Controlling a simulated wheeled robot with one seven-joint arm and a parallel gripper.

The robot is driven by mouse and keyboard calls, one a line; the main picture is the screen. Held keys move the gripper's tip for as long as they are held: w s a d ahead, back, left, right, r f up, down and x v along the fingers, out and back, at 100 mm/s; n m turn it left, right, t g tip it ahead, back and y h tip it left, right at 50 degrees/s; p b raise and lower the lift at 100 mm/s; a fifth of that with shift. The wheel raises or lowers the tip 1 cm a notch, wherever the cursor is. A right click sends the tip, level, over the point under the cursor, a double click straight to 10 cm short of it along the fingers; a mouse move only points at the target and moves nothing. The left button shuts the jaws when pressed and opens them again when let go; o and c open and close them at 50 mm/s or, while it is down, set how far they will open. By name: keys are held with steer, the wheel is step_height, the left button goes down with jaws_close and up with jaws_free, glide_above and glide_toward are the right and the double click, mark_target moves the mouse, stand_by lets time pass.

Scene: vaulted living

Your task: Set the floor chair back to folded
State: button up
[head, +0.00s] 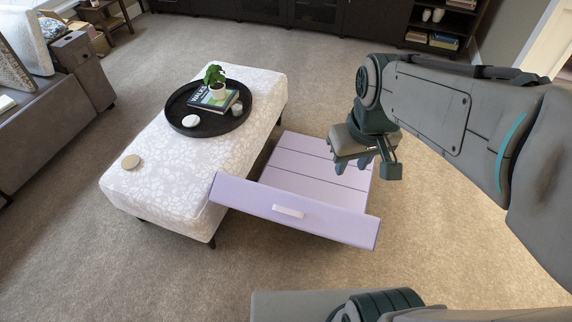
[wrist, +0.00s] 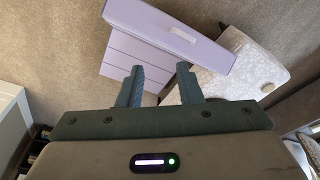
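The lavender floor chair (head: 306,170) lies on the carpet beside the ottoman. Its slatted flat part extends away from me, and a long panel with a white handle (head: 288,211) stands raised along the near edge. The chair (wrist: 138,62) also shows in the wrist view, ahead of the fingers, with the handle at the upper middle. My gripper (head: 352,165) appears over the right side of the slats in the head view; its height above them is hard to judge. Its two fingers (wrist: 160,88) are apart with nothing between them.
A white patterned ottoman (head: 165,155) stands close to the chair's left side. It bears a black round tray (head: 178,119) with a book, plant and white items, plus a tan round item (head: 130,162). A grey sofa (head: 50,115) is at far left. Carpet is clear at right.

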steer(key=w+a+f+n+g+b, duration=0.1)
steer(key=w+a+f+n+b, duration=0.25)
steer(key=f+b, duration=0.3)
steer(key=w+a+f+n+g+b, duration=0.1)
steer(key=w+a+f+n+b, duration=0.15)
steer(key=w+f+b, duration=0.35)
steer(key=n+g+b, duration=0.1)
steer(key=n+b, duration=0.4)
steer(key=b, duration=0.4)
glide_toward(287, 210)
steer(key=f+b, duration=0.1)
steer(key=f, duration=0.1)
steer(key=f+b, duration=0.2)
steer(key=f, duration=0.1)
steer(key=f+b, duration=0.2)
steer(key=f, duration=0.1)
steer(key=shift+s+a, duration=0.15)
steer(key=shift+s, duration=0.15)
jaws_close()
